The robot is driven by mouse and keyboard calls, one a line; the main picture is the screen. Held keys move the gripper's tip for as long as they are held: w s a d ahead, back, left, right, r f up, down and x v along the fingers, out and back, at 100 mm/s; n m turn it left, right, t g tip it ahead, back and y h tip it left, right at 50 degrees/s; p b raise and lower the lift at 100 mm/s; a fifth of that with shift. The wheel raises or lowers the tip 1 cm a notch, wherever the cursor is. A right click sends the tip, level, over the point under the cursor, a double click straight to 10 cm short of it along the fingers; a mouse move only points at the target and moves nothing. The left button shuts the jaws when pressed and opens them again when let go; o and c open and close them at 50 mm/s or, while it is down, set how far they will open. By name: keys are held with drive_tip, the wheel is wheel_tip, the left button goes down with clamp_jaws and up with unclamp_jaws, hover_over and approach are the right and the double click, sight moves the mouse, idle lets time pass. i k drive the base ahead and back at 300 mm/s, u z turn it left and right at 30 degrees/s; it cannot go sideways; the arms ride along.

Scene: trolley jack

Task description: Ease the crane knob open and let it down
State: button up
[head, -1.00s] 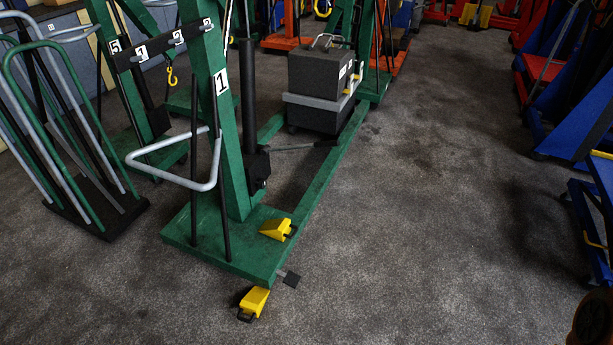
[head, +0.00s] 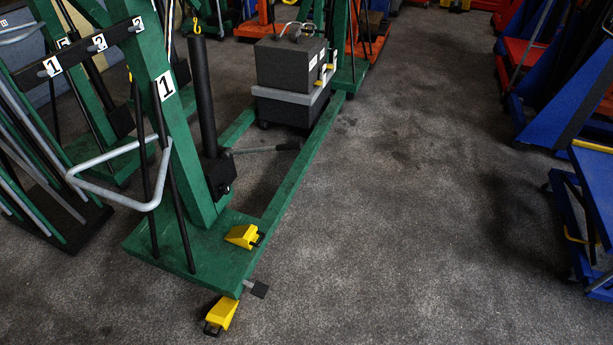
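The green crane (head: 180,150) marked 1 stands at the left, its base on the floor. Its black upright ram (head: 204,100) rises from a dark pump block (head: 219,177) behind the post. A dark lever with a grey rod (head: 262,149) sticks out from near the block to the right. I cannot pick out the knob for sure; it is too small or hidden at this distance. A dark load block (head: 283,62) with a pale band stands beyond, between the crane's legs. My gripper is not in view.
A grey bar handle (head: 110,165) juts left from the post. A blue trolley (head: 592,195) stands at the right edge. The grey floor (head: 410,220) between is clear.

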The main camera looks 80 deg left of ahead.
sight(225, 189)
drive_tip(key=z, duration=0.2)
drive_tip(key=k, duration=0.85)
drive_tip(key=u, duration=3.15)
